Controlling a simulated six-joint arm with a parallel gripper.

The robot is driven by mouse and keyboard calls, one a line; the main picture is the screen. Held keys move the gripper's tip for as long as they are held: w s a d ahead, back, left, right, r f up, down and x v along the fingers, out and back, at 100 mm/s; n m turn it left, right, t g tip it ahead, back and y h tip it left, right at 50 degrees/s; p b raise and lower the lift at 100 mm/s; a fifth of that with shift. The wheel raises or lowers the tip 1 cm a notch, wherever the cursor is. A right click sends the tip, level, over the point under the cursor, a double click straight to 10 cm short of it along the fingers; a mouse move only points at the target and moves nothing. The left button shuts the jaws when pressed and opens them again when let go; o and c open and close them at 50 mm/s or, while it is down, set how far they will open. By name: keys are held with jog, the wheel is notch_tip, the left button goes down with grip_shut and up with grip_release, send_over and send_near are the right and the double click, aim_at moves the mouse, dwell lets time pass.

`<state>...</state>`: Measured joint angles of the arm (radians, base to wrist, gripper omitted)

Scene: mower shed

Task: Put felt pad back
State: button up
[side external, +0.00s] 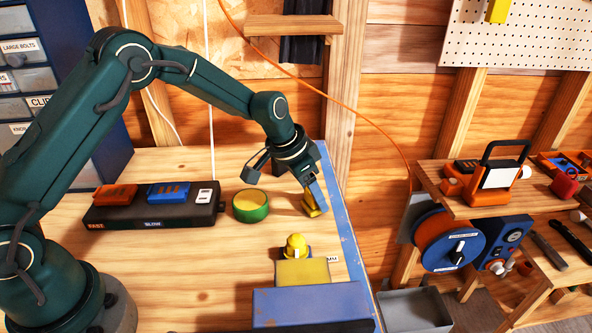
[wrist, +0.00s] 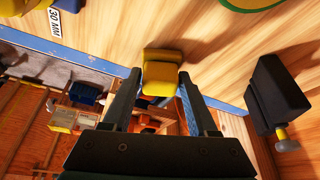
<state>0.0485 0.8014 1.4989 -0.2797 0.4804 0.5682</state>
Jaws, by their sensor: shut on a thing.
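A small yellow block-like piece (wrist: 160,72), which looks like the felt pad, sits between the fingertips of my gripper (wrist: 160,82) in the wrist view. My gripper is shut on it. In the side view my gripper (side external: 314,198) points down near the bench's right edge, with the yellow piece (side external: 310,208) at its tips. The piece is low over the wood; I cannot tell if it touches. A round green tin (side external: 251,212) with a yellow inside stands just left of it, and its rim shows at the top of the wrist view.
A black box with orange and blue parts (side external: 150,215) lies left of the tin. A yellow knob (side external: 295,243), a yellow plate (side external: 303,272) and a blue block (side external: 312,304) stand nearer. A blue strip (side external: 343,223) lines the bench's right edge. A grey bin (side external: 414,309) is beyond.

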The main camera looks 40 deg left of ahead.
jog(key=shift+f, duration=0.2)
jog(key=o, duration=1.2)
jog(key=shift+r, duration=0.1)
jog(key=v, duration=1.1)
jog(key=s+a+r+n, duration=0.1)
jog(key=s+r, duration=0.2)
jog(key=s, duration=0.2)
jog(key=s+r+n, duration=0.1)
jog(key=s+r, duration=0.2)
jog(key=s, duration=0.3)
jog(key=s+a+f+n+t+y, duration=0.1)
jog(key=s+a+f+n, duration=0.1)
jog(key=s, duration=0.9)
jog(key=shift+s+y, duration=0.25)
jog(key=shift+y, duration=0.15)
